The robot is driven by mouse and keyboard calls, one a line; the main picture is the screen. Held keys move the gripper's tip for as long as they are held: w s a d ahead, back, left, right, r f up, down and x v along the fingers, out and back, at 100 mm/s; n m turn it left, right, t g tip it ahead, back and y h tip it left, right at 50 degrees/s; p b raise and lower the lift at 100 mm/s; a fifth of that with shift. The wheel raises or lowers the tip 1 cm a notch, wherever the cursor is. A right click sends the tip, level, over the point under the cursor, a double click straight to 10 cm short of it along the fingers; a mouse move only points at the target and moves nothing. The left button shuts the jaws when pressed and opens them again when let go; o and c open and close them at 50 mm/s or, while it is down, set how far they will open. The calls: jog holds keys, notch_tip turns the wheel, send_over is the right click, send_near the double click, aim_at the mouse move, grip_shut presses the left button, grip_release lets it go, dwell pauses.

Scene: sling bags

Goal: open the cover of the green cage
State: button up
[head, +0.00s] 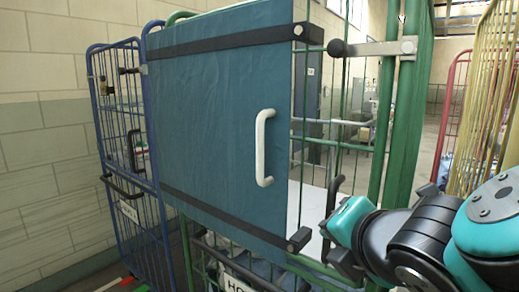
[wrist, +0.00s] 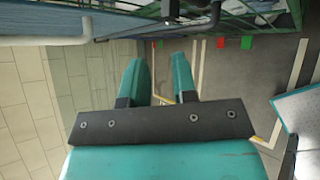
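The green cage (head: 408,110) stands ahead of me in the head view. Its cover (head: 205,125) is a blue-teal sheet with black bands along its top and bottom, and it spans the left of the cage front. A white upright handle (head: 264,148) is on the cover's right side. What looks like the same handle (wrist: 48,40) shows at the upper left of the wrist view. My gripper (wrist: 160,82) is open, with a gap between its teal fingers and nothing held. In the head view it is low and right of the handle, apart from it.
A blue cage (head: 118,130) stands at the left by the block wall (head: 40,130). A yellow cage (head: 490,100) and a red cage (head: 450,110) stand at the right. Open floor (wrist: 235,75) shows below.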

jog(key=s+a+r+n+t+y, duration=0.2)
jog(key=a+r+n+t+y, duration=0.3)
jog(key=r+n, duration=0.55)
jog(key=n+h+p, duration=0.1)
jog(key=n+p, duration=0.1)
jog(key=p, duration=0.7)
send_near(262, 147)
jog(key=shift+t, duration=0.3)
jog(key=p+x, duration=0.5)
jog(key=x, duration=0.5)
jog(key=shift+f, duration=0.1)
jog(key=shift+w+a+f, duration=0.2)
jog(key=shift+w, duration=0.2)
